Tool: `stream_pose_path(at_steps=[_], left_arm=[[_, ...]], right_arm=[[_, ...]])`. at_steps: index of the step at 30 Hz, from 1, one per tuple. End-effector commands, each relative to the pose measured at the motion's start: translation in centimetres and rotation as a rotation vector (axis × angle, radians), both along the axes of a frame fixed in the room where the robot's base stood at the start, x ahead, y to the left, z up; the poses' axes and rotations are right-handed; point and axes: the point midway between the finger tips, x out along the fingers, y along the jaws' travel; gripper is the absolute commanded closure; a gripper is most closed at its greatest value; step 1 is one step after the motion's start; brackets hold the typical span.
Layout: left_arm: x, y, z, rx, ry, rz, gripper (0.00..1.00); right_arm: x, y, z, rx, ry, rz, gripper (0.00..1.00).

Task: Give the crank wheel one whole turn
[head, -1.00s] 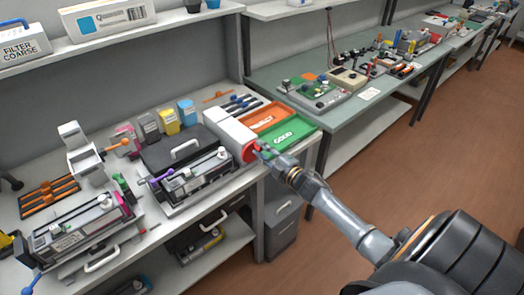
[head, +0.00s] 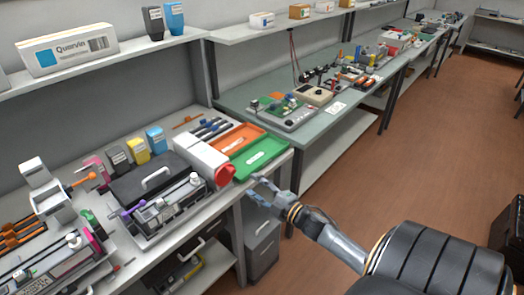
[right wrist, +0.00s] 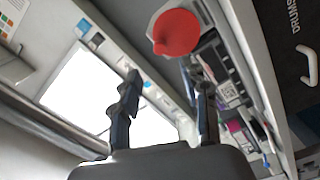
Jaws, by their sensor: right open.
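The crank wheel appears as a red disc (head: 225,174) on the front end of a white box (head: 202,158) at the bench's front edge. In the right wrist view the red wheel (right wrist: 176,32) shows beyond the fingertips, near the top. My right gripper (head: 257,188) is open and empty, just right of the wheel and apart from it. Its two spread fingers also show in the right wrist view (right wrist: 163,76), with nothing between them. My left gripper is not in view.
A grey drawer unit (head: 262,240) stands below.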

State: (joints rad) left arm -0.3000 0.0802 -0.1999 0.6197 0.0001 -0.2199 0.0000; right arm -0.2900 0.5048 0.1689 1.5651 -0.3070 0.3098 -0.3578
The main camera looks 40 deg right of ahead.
Motion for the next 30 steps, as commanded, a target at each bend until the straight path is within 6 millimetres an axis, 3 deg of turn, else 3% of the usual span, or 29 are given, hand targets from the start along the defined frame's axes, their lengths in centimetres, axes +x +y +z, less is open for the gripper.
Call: stream_pose_path(at_steps=[7,25,28,30], left_arm=[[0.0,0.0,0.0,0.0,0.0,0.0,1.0],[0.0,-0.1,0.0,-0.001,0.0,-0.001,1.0],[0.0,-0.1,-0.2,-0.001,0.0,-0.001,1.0],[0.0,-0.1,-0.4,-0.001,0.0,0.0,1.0]], right_arm=[[-2.5,-0.2,0.0,0.001,-0.001,0.0,0.55],[-2.6,-0.2,-0.1,0.002,0.001,-0.001,0.55],[-2.8,-0.3,-1.6,0.025,0.027,-0.016,0.55],[-3.3,-0.5,-4.3,0.065,0.077,-0.044,0.55]])
